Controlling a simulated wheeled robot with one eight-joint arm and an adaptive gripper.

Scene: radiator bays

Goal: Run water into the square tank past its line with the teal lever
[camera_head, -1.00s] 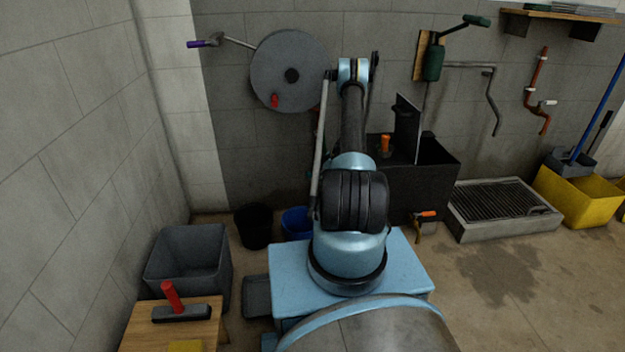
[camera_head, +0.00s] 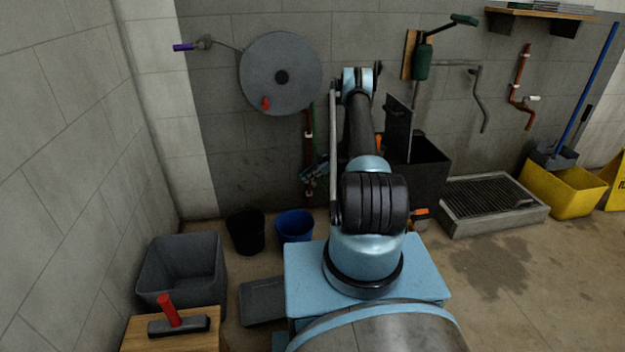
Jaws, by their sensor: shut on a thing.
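My gripper (camera_head: 314,178) is small and partly hidden left of my arm, low against the back wall by a red-brown vertical pipe (camera_head: 308,125). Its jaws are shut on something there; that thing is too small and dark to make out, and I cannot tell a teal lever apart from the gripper. A dark square tank (camera_head: 428,172) stands behind and right of my arm. An upright dark panel (camera_head: 398,125) rises at its left side, and an orange part beside it is mostly behind my arm. The tank's line and water level are not visible.
A grey disc with a red knob (camera_head: 280,75) and a purple-ended lever (camera_head: 183,47) are on the wall. A green pump (camera_head: 422,65) is above the tank. Black (camera_head: 246,232) and blue (camera_head: 295,225) buckets stand below. A floor grate (camera_head: 490,205) lies right.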

